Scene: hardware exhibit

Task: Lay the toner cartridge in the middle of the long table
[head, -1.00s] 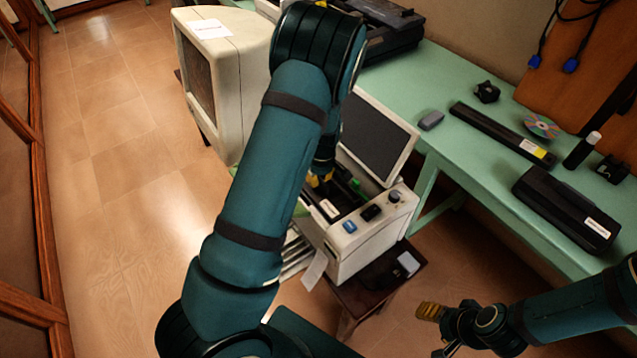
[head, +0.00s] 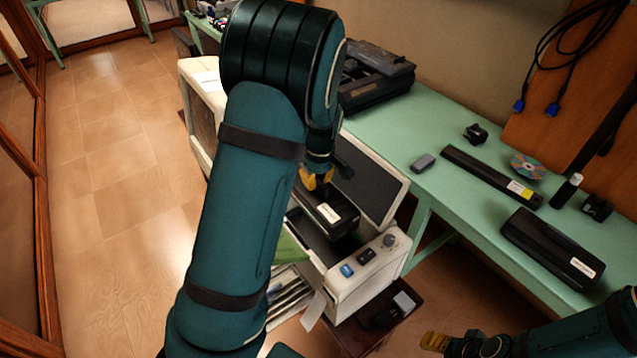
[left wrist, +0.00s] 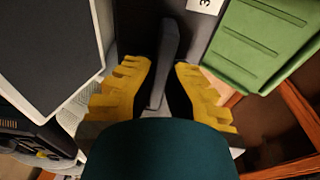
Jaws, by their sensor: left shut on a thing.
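My left gripper (head: 316,180) is shut on the toner cartridge (head: 322,208), a black block with a white label. The cartridge is at the open bay of the beige printer (head: 362,284), its near end raised above the bay; my arm hides its far part. In the left wrist view, the yellow fingers (left wrist: 160,85) stand either side of the cartridge's grey grip (left wrist: 168,55). The long table (head: 405,122) is pale green and runs along the wall at right. My right gripper (head: 433,342) is low at the bottom, empty-looking, its opening unclear.
The table holds a black cartridge (head: 552,247), a long black bar (head: 490,175), a disc (head: 527,167), a small grey block (head: 423,162) and a dark machine (head: 375,80). Bare tabletop lies left of the bar. The printer's raised lid (head: 372,178) stands between gripper and table.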

